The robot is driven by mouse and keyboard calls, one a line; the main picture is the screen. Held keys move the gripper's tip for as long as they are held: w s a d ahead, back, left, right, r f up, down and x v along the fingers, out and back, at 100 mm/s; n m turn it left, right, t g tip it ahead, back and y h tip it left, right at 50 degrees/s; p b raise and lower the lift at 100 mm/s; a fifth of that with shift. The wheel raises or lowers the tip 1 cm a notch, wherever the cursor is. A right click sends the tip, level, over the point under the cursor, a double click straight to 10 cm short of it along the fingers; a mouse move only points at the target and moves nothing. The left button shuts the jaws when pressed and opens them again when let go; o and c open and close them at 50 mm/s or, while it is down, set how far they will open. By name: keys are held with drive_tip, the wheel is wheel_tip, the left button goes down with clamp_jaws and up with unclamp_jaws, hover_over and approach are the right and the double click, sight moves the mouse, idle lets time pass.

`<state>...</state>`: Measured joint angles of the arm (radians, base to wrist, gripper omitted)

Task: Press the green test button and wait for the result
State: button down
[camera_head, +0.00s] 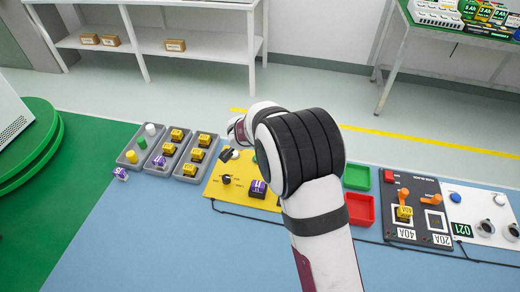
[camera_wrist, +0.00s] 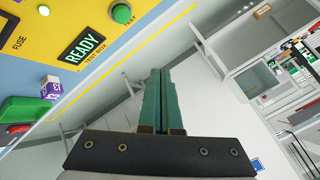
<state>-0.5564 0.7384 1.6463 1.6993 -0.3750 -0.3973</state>
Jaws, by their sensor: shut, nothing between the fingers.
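The green test button (camera_wrist: 121,13) sits on the yellow test box at the top of the wrist view, beside a display (camera_wrist: 83,46) that reads READY. In the head view, the yellow test box (camera_head: 214,188) is partly hidden by my arm.
Grey trays (camera_head: 190,155) with yellow, purple, green and white pieces stand left of the box. A green bin (camera_head: 356,176) and a red bin (camera_head: 360,209) lie right of my arm. A dark switch panel (camera_head: 417,213) is further right. The blue table front is clear.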

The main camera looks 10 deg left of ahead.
drive_tip(key=shift+f, duration=4.4)
drive_tip(key=shift+f, duration=0.4)
drive_tip(key=shift+f, duration=0.45)
drive_tip(key=shift+r, duration=0.85)
drive_tip(key=shift+r, duration=2.5)
